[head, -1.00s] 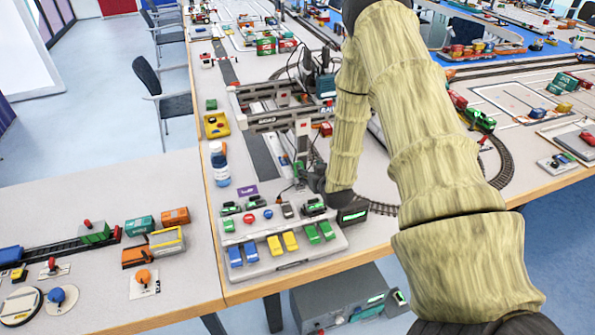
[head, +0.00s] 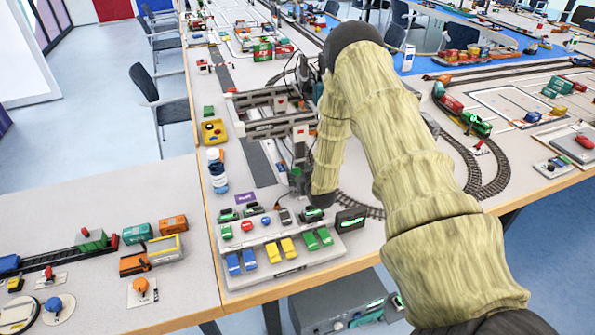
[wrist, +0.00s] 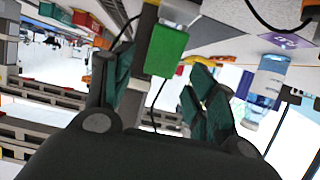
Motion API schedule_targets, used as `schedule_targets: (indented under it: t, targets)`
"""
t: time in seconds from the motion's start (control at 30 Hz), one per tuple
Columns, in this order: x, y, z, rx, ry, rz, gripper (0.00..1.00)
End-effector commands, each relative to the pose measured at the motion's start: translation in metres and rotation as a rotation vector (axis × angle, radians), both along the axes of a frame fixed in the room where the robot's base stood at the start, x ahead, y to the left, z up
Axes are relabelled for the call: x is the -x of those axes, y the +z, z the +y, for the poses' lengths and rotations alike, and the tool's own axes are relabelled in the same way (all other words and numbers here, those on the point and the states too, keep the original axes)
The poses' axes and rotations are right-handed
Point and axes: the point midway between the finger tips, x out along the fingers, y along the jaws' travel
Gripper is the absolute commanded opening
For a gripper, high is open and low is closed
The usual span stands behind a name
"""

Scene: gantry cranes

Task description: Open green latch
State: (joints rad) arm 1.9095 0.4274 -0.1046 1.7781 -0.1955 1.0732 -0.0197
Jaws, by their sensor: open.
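In the wrist view, a bright green rectangular piece (wrist: 166,50) lies just beyond my fingertips, between them and apart from both. Whether it is the green latch I cannot tell. My gripper (wrist: 160,95) is open and empty, its dark green fingers spread to either side. In the head view, a pale control panel (head: 325,251) stands at the table's front edge. It has blue, yellow and green levers in front (head: 318,239) and small green parts along its back row (head: 252,210). My arm comes down behind the panel's right end and mostly hides the gripper there.
A grey gantry crane (head: 270,128) stands behind the panel, close to my arm. A bottle (head: 217,172) with a blue label and a purple card (head: 245,198) are to the left. Train tracks (head: 462,150) curve on the right. A small black display (head: 350,221) is at the panel's right.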

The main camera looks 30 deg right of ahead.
Motion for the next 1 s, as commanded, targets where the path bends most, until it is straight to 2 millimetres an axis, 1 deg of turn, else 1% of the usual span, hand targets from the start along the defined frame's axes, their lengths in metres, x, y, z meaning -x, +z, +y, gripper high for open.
schedule_targets:
  t: [0.1, 0.3, 0.6, 0.63, 0.67, 0.8, 0.87, 0.9, 1.0]
  targets:
    - [-0.011, -0.004, -0.003, 0.001, 0.000, 0.001, 0.57]
    - [-0.020, -0.009, -0.005, 0.001, 0.000, 0.001, 0.57]
    - [-0.022, -0.010, -0.005, 0.000, 0.000, 0.001, 0.57]
    - [-0.022, -0.010, -0.005, 0.000, 0.000, 0.001, 0.55]
    - [-0.022, -0.010, -0.005, 0.000, 0.000, 0.001, 0.50]
    - [-0.022, -0.010, -0.005, 0.000, 0.000, 0.001, 0.24]
    - [-0.022, -0.010, -0.005, 0.000, 0.000, 0.001, 0.13]
    - [-0.022, -0.010, -0.005, 0.000, 0.000, 0.001, 0.11]
    - [-0.021, -0.010, -0.005, 0.000, 0.000, -0.001, 0.12]
